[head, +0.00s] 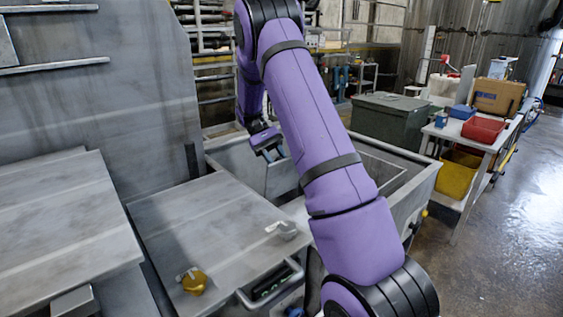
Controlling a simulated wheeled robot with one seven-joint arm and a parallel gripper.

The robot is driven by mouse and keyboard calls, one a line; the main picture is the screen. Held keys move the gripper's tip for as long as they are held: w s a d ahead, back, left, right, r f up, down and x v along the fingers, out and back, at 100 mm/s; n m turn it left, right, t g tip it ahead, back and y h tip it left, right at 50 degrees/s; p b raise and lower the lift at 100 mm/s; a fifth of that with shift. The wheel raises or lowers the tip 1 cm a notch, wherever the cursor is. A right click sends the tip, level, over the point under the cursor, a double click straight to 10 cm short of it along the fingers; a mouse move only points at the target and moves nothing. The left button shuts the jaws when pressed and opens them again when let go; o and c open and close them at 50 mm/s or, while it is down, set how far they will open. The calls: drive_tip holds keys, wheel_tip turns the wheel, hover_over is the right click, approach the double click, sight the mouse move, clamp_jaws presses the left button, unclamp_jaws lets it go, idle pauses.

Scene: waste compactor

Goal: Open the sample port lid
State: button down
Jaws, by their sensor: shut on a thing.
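My gripper (268,148) is small and dark in the head view, left of my purple forearm, above a grey metal trough. Its jaws are shut at the upper edge of a grey plate (281,179) that stands steeply tilted in the trough. This plate looks like the sample port lid, but no label shows. Its right part is hidden behind my arm. The contact between jaws and plate is small and hard to make out.
A flat grey panel (205,225) with a brass-coloured knob (194,282) and a pale latch (282,229) lies in front of the trough (228,160). A dark green box (388,118) stands behind. A bench with a red bin (483,129) is at right, beside clear floor.

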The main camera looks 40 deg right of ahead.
drive_tip(key=shift+w+a+f, duration=0.1)
drive_tip(key=shift+w+f, duration=0.35)
drive_tip(key=shift+w, duration=0.4)
drive_tip(key=shift+w+a+f, duration=0.1)
drive_tip(key=shift+w+f, duration=0.35)
drive_tip(key=shift+w, duration=0.4)
drive_tip(key=c, duration=0.8)
unclamp_jaws()
drive_tip(key=shift+a, duration=0.2)
drive_tip(key=shift+d+r, duration=0.1)
drive_tip(key=shift+d, duration=0.05)
drive_tip(key=shift+d+r, duration=0.1)
